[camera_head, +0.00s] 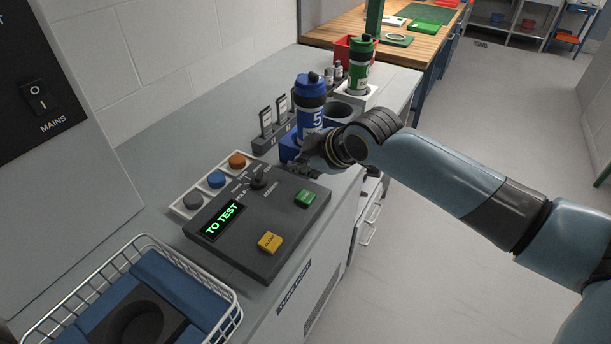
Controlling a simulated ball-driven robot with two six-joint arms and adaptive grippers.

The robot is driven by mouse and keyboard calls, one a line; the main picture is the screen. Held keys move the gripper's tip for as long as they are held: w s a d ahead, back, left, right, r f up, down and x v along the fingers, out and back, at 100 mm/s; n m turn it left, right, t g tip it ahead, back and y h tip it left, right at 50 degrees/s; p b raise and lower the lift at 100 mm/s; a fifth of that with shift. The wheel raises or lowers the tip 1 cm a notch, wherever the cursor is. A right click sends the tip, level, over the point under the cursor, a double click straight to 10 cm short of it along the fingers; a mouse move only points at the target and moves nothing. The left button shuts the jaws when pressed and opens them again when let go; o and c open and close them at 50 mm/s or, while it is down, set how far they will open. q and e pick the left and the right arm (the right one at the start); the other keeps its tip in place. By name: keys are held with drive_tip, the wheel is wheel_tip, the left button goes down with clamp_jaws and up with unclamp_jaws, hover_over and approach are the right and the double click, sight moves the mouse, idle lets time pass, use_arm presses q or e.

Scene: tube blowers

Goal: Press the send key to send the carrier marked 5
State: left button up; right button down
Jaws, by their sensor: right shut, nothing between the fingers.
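The control panel (237,252) is a dark box on the grey bench, with a lit display (222,222) reading "TO TEST". It has a rotary knob (258,181), a green key (305,198) and a yellow key (270,242); their small lettering is hard to read. The blue carrier marked 5 (310,112) stands upright behind the panel, its base partly hidden by my right gripper. My right gripper (303,167) is shut and empty, in front of the carrier and beyond the green key, apart from that key. My left gripper is out of view.
A green carrier (359,72) stands in a white holder farther back. A wire basket (226,322) with blue padding is at the front left. A red bin (343,55) stands behind.

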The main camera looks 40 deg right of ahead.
drive_tip(key=b, duration=0.4)
hover_over(303, 198)
wheel_tip(303, 198, down, 4)
drive_tip(key=shift+f, duration=0.25)
drive_tip(key=shift+f+b, duration=0.4)
drive_tip(key=shift+f, duration=0.5)
drive_tip(key=shift+f, duration=0.15)
drive_tip(key=shift+f, duration=0.3)
